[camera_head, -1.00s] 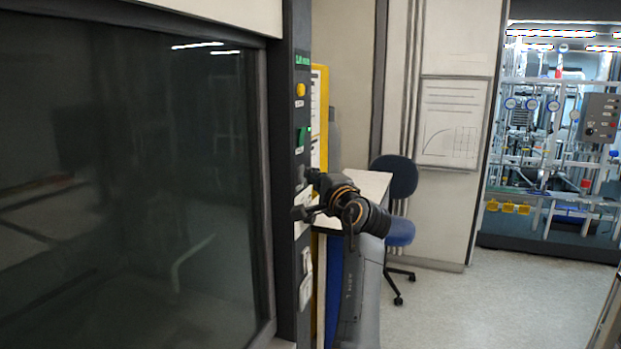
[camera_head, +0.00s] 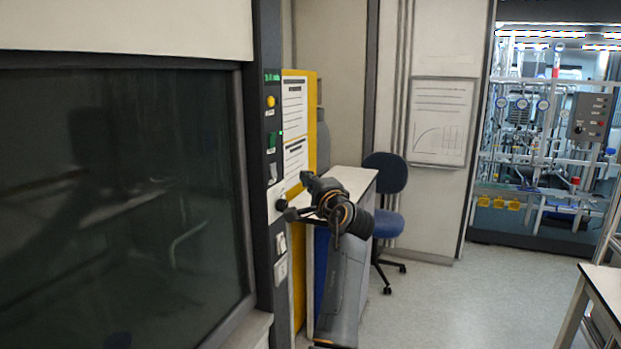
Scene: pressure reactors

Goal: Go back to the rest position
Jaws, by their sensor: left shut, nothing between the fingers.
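My left gripper (camera_head: 287,210) is shut and empty. It is near the middle of the view, in front of the right edge of a dark control panel (camera_head: 270,130). The panel is a tall, narrow post with a yellow button, a green switch and white sockets. I cannot tell how far the fingertips are from the panel. My left arm comes up from the bottom, with the wrist bent to the left. My right gripper is not in view.
A dark glass window (camera_head: 120,200) fills the left. Behind my arm are a yellow cabinet (camera_head: 310,120), a white-topped desk (camera_head: 345,180) and a blue chair (camera_head: 385,175). A table (camera_head: 605,285) stands at the lower right. The floor (camera_head: 470,300) between is clear.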

